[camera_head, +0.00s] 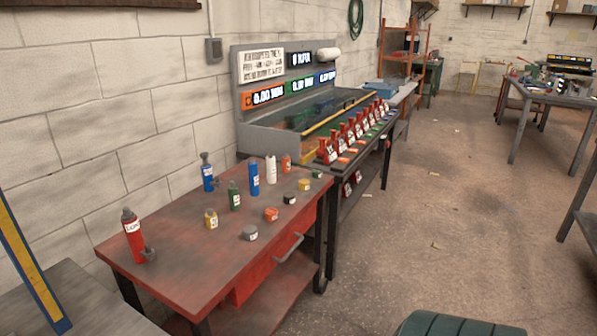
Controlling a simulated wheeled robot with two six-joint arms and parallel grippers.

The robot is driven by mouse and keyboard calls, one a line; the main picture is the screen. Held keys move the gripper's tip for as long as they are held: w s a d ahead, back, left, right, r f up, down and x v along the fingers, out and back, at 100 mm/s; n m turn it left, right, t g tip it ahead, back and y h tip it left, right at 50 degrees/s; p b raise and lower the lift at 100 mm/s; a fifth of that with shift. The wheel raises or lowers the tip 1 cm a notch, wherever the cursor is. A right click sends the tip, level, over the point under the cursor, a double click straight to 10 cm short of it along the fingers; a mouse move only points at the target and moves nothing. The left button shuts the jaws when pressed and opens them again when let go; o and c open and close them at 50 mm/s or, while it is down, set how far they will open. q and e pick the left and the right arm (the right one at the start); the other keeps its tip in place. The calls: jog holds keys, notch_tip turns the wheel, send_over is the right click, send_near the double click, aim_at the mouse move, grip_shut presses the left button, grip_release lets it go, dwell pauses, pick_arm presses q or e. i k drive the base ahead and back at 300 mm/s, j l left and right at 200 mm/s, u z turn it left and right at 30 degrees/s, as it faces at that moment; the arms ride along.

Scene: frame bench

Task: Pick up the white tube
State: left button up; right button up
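A white tube (271,169) stands upright on the red-topped bench (170,275), toward its far end. It is between a blue tube (254,178) on its left and a short orange-red bottle (286,163) on its right. A small gap shows on either side of it. Neither of my grippers is in view, and nothing touches the white tube.
The bench also holds a red labelled bottle (133,236), a green bottle (234,196), a blue bottle (207,173), a yellow bottle (211,219) and several small jars. A dark bench with red bottles (347,133) adjoins its far end. Open floor (440,220) lies right.

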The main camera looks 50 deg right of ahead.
aim_at(271, 159)
jog(key=z, duration=1.55)
jog(key=u, duration=1.8)
jog(key=z, duration=1.8)
jog(key=i+l, duration=0.45)
